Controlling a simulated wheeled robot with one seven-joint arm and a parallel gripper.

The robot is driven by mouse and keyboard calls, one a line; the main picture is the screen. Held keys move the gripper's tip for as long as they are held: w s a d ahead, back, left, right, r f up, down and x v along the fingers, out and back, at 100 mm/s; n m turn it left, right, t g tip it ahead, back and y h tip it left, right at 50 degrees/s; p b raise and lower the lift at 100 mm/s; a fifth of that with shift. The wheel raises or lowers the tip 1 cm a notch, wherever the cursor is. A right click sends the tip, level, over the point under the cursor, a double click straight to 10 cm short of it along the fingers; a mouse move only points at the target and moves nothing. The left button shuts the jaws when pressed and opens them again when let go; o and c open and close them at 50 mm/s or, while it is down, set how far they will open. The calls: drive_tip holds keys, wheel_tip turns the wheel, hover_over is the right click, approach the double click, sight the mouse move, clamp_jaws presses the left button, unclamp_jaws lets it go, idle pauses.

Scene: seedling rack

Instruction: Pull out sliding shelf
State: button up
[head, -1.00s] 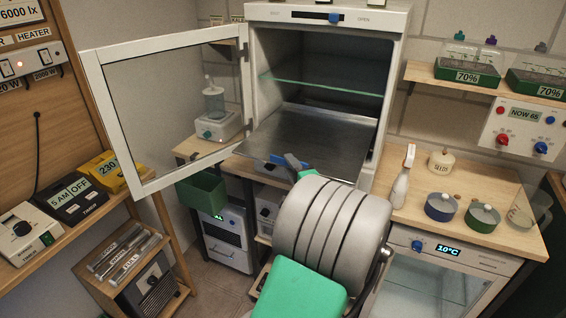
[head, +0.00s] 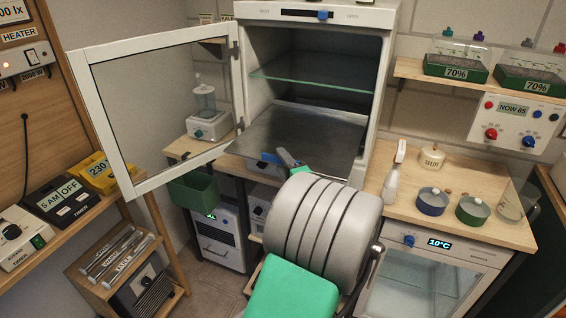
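The sliding shelf (head: 318,134) is a flat dark metal tray low in the open white cabinet (head: 382,100). It sticks out well past the cabinet front. A blue piece (head: 270,158) shows at the shelf's front edge, left of its middle. My gripper (head: 284,160) is at that front edge, beside the blue piece. My own arm hides most of the gripper, so its finger opening and any contact are not clear.
The cabinet's glass door (head: 160,110) stands wide open to the left. A glass shelf (head: 310,82) sits above the sliding shelf. A spray bottle (head: 393,178) and pots stand on the counter (head: 405,203) at right. A green bin (head: 197,190) is below left.

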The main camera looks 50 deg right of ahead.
drive_tip(key=b+v, duration=0.1)
drive_tip(key=v, duration=0.6)
drive_tip(key=shift+s+a+b, duration=0.15)
drive_tip(key=shift+s+b, duration=0.1)
drive_tip(key=shift+b, duration=0.1)
drive_tip(key=w+a+f+n+g+y, duration=0.25)
drive_tip(key=w+a+n, duration=0.25)
drive_tip(key=a, duration=0.3)
drive_tip(key=w+a+f+n+g+y, duration=0.1)
drive_tip(key=w+a+f+n+y, duration=0.35)
drive_tip(key=a, duration=0.35)
drive_tip(key=w+a+f+n+g+y, duration=0.25)
drive_tip(key=w+a+n, duration=0.25)
drive_tip(key=a, duration=0.3)
drive_tip(key=s+a+n+g, duration=0.6)
drive_tip(key=s+a+n, duration=0.4)
drive_tip(key=a, duration=0.5)
